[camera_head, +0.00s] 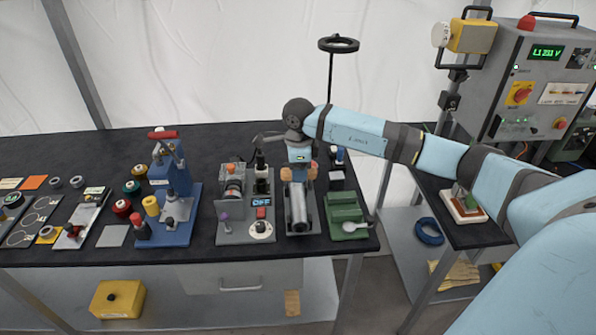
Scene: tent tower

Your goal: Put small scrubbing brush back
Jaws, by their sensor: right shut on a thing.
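My right arm reaches in from the right across the table. My right gripper (299,167) points down over the grey holder with the metal cylinder, right of the table's middle. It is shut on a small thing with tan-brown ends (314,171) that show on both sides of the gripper. This looks like the small scrubbing brush, but its middle and bristles are hidden. I cannot tell whether it touches the holder (298,215) below. My left gripper is not in view.
The black table (100,145) holds a blue press (172,200), a station with an "OFF" display (262,202) and a green block (345,212) with a white spoon-like piece. A ring lamp (338,44) stands behind. A control box (530,75) is at right. The back left tabletop is clear.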

